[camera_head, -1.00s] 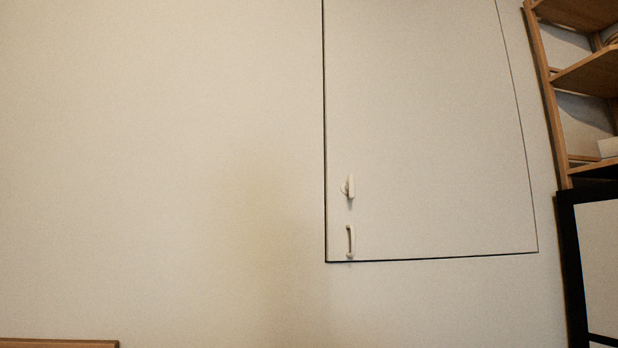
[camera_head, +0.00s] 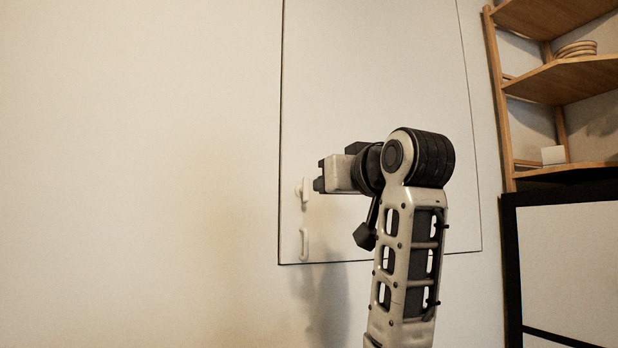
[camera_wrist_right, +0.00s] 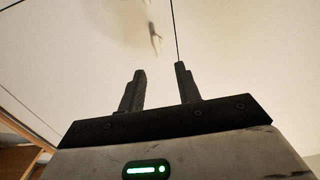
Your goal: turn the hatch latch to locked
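The hatch (camera_head: 380,60) is a pale panel with a thin dark outline, flush in the wall. Its small white latch (camera_head: 303,192) is near the lower left edge, its knob roughly upright. The latch appears at the upper middle of the right wrist view (camera_wrist_right: 155,39). My right gripper (camera_head: 319,177) is just right of the latch in the head view, pointing left. In the wrist view its fingers (camera_wrist_right: 160,76) are apart with nothing between them, and the latch is beyond the tips. Contact is not visible. My left gripper is not in view.
A white pull handle (camera_head: 304,244) is below the latch on the hatch. A wooden shelf (camera_head: 560,80) with dishes and a black-framed white unit (camera_head: 511,270) stand at the right. The wall (camera_head: 130,150) to the left is bare.

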